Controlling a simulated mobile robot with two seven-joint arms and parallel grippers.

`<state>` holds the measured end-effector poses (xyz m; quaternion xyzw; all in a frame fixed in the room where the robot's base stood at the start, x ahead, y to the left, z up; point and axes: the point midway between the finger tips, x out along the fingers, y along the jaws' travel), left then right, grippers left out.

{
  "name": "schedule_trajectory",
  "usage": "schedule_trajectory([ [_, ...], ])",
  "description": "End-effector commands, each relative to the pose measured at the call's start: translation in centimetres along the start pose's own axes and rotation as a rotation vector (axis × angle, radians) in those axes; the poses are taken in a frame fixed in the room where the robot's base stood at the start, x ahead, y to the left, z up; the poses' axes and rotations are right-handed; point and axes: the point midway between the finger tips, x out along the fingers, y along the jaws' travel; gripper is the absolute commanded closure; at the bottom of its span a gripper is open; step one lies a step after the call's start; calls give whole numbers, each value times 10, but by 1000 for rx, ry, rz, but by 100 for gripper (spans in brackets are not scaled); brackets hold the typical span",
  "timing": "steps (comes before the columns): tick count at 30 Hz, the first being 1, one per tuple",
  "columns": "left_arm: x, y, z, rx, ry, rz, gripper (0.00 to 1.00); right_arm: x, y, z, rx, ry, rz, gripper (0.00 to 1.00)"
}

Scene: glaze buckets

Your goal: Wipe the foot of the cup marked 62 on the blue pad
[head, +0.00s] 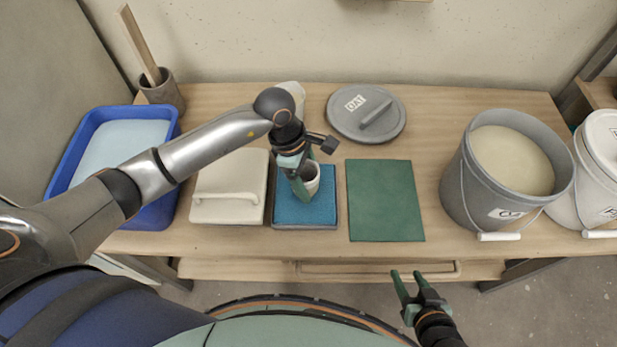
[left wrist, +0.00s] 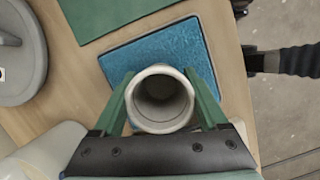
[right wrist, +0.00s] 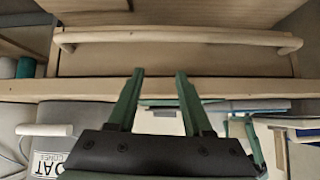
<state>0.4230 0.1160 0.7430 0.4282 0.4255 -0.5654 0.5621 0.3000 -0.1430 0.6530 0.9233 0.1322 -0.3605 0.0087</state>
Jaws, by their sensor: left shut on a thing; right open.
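A pale grey cup (head: 312,182) is in my left gripper (head: 306,182), over the blue pad (head: 305,212). In the left wrist view the cup (left wrist: 161,99) is seen from above, mouth up and empty, with a green finger on each side. The blue pad (left wrist: 165,50) lies behind it in a dark tray. I cannot tell whether the cup's foot touches the pad. No number shows on the cup. My right gripper (head: 418,280) is open and empty in front of the table's front edge; it also shows in the right wrist view (right wrist: 160,80).
A green mat (head: 385,200) lies right of the pad, a cream lidded box (head: 229,180) left of it. Farther out are a blue basin (head: 60,160), a grey lid (head: 345,122) and a glaze bucket (head: 457,190). A pale cylindrical thing (head: 291,90) stands behind my left gripper.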

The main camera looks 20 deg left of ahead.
Motion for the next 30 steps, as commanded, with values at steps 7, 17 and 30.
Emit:
schedule_trajectory([
  [7, 4, 0, -1, 0, 0, 1, 91, 3, 2, 4, 0, -1, 3, 50],
  [17, 9, 0, -3, 0, 0, 1, 91, 6, 2, 8, 0, -2, 3, 50],
  [30, 11, 14, -7, -1, 0, 3, 91, 15, 2, 18, 0, -4, 0, 50],
])
